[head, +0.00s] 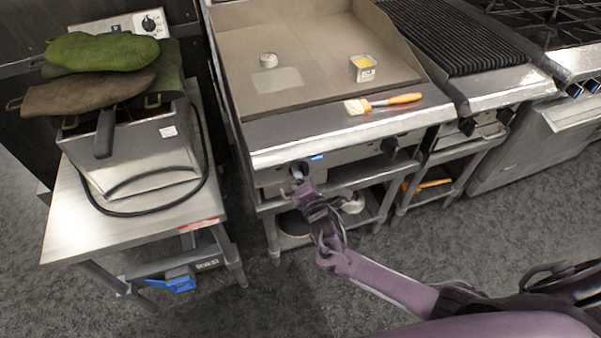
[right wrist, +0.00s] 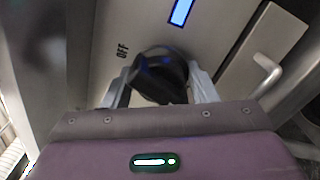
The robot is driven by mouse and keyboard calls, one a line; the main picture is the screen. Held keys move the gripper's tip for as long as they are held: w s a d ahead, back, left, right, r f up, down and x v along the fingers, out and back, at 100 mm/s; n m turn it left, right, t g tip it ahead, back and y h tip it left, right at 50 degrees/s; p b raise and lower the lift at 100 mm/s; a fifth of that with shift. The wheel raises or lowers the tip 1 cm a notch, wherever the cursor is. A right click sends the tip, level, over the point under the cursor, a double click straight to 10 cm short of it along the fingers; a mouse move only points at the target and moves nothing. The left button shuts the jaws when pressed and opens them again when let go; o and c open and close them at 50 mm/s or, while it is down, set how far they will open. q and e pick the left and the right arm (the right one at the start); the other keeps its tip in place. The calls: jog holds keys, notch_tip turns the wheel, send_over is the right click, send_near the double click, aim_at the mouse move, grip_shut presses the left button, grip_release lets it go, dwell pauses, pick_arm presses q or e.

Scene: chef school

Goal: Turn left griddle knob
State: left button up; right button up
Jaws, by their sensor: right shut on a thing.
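The griddle (head: 315,60) has a flat plate and two black knobs on its front panel. The left griddle knob (head: 299,167) is at the left of the panel, at the end of my right arm. The other knob (head: 390,147) is farther right. In the right wrist view the left knob (right wrist: 158,74) is black and round, beside an "OFF" label and a blue mark. My right gripper (right wrist: 158,88) has one finger on each side of the knob and is shut on it. In the head view the gripper (head: 302,178) partly covers the knob. My left gripper is not in view.
On the griddle are a brush with an orange handle (head: 400,99), a small tin with yellow contents (head: 363,68) and a small round white thing (head: 268,59). A fryer with oven mitts stands on a steel table (head: 70,220) at left. The floor in front is clear.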

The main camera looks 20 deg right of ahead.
jog(key=shift+s+f, duration=0.1)
jog(key=shift+f, duration=0.05)
jog(key=o, duration=0.7)
jog(key=s, duration=0.7)
jog(key=shift+s+d, duration=0.15)
jog(key=shift+s, duration=0.2)
jog(key=s+d+f+m+g+h, duration=0.1)
jog(key=s+d+f+m+g, duration=0.2)
jog(key=f, duration=0.5)
jog(key=s+d+f+m+g, duration=0.1)
jog(key=s+f+m+g, duration=0.1)
jog(key=s+f+m, duration=0.45)
jog(key=s+d+f+g+h, duration=0.1)
jog(key=s+d+f+g, duration=0.2)
jog(key=f, duration=0.6)
jog(key=s+a+f+m+g, duration=0.1)
jog(key=s+f+m+g, duration=0.3)
jog(key=s, duration=1.1)
jog(key=s+f+m+g+y, duration=0.1)
jog(key=s+f+m+g, duration=0.4)
jog(key=s+f, duration=0.5)
jog(key=s+m, duration=0.2)
jog(key=s, duration=0.3)
jog(key=shift+a+f, duration=0.2)
jog(key=shift+a, duration=0.2)
